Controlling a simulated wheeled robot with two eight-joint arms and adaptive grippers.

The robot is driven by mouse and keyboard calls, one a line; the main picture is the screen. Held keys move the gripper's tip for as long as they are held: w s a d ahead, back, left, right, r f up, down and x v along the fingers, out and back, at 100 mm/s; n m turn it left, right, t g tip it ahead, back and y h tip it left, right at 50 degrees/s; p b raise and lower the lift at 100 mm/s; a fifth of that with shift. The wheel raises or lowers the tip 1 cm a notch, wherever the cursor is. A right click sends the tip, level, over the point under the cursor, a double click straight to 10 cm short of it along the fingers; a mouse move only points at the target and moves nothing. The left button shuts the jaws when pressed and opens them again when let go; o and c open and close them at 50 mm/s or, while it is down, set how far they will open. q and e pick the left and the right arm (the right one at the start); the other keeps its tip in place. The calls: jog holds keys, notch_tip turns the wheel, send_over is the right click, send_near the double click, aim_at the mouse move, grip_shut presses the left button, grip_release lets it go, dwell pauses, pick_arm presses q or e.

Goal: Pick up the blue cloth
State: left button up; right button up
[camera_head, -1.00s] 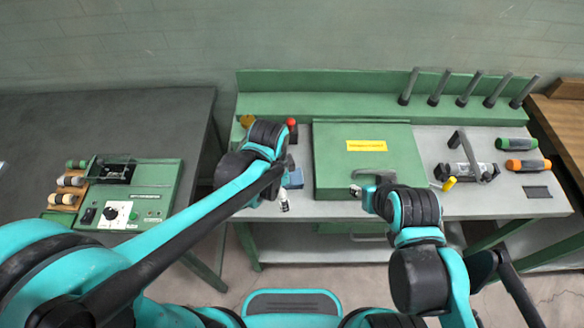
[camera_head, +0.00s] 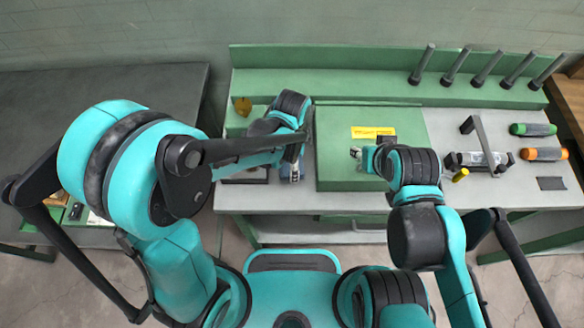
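A small patch of blue, which looks like the blue cloth (camera_head: 286,170), shows at the left part of the workbench. It is mostly hidden by my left arm and gripper. My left gripper (camera_head: 294,175) is right at this patch, just left of the green box. I cannot tell whether its fingers are open or closed on the cloth. My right gripper (camera_head: 356,154) is over the green box, away from the cloth. Its fingers are too small to judge.
The green box (camera_head: 345,170) with a yellow label stands mid-bench. To its right are a handled tool (camera_head: 478,157), green (camera_head: 533,129) and orange (camera_head: 543,154) rolls and a dark pad (camera_head: 551,184). Several upright pegs (camera_head: 486,67) line the back shelf. A dark table (camera_head: 90,100) is at left.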

pick_arm(q)
notch_tip(320, 180, down, 2)
jog(key=shift+f, duration=0.1)
jog(key=c, duration=1.1)
jog(key=shift+r, duration=0.2)
notch_tip(320, 180, up, 10)
jog(key=p, duration=0.3)
